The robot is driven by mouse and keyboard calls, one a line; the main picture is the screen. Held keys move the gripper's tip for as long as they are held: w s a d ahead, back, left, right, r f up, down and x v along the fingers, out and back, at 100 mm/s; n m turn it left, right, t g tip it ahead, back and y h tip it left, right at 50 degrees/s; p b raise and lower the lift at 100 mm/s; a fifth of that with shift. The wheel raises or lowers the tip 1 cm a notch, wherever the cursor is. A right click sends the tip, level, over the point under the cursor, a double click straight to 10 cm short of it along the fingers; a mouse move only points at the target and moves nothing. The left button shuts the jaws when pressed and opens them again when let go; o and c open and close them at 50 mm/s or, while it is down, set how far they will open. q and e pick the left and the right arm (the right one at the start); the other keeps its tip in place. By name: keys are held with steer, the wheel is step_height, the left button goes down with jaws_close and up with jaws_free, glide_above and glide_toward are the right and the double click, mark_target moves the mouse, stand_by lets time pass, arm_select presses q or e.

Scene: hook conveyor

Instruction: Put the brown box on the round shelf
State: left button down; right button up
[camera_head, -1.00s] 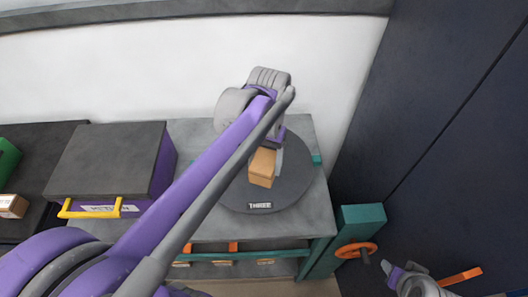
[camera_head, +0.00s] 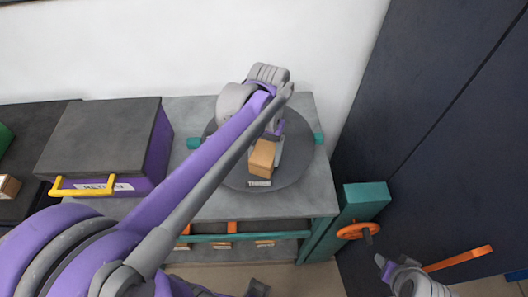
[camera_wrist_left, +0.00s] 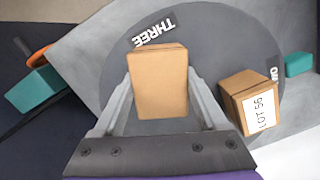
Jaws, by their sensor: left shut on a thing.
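The brown box (camera_head: 262,158) is between the fingers of my left gripper (camera_head: 270,143), which is shut on it. The box is over the front part of the dark round shelf (camera_head: 299,172), near its THREE label. I cannot tell whether it touches the shelf.
A grey bench (camera_head: 220,208) carries the round shelf. A purple box with a dark lid (camera_head: 105,135) and yellow handle stands left. A teal post (camera_head: 350,205) with an orange wheel (camera_head: 356,230) is at right, beside a dark cabinet (camera_head: 440,130). An orange bar (camera_head: 458,258) is near my right gripper.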

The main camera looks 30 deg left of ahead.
mark_target(266, 149)
arm_select(q)
steer(key=shift+f+b, duration=0.35)
steer(key=shift+f, duration=0.25)
jaws_free()
steer(key=r, duration=0.3)
steer(key=w+r, duration=0.1)
steer(key=r, duration=0.6)
steer(key=shift+w+a+r+p, duration=0.1)
steer(key=shift+w+r+p, duration=0.05)
steer(key=shift+r+p, duration=0.25)
